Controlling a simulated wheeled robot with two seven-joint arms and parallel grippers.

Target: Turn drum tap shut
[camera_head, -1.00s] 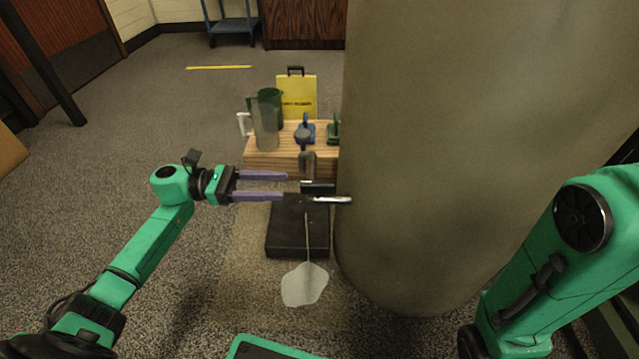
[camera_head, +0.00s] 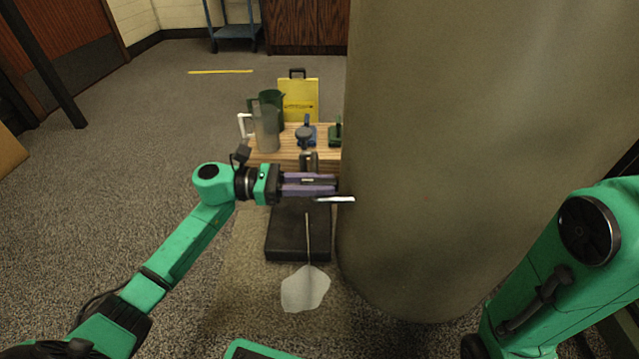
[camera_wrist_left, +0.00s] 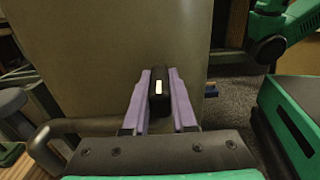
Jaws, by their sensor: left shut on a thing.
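A large olive-grey drum (camera_head: 430,150) fills the middle right of the head view. At its left side is a tap, with a bright metal piece (camera_head: 335,199) showing beside my fingers. My left gripper (camera_head: 312,185) is shut on the tap's black handle, which stands upright between its purple fingers in the left wrist view (camera_wrist_left: 158,100) and bears a pale mark. A grey bent pipe (camera_wrist_left: 50,132) shows left of the fingers there. A thin pale line, like a stream, runs down over a black block to a pale puddle (camera_head: 304,290). My right gripper is out of view.
Behind the tap, a wooden stand (camera_head: 270,157) holds a translucent jug (camera_head: 266,130), a green jug, a blue item (camera_head: 305,136) and a green one. A yellow sign (camera_head: 299,98) stands behind. The black block (camera_head: 290,240) lies below. Carpet at left is free.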

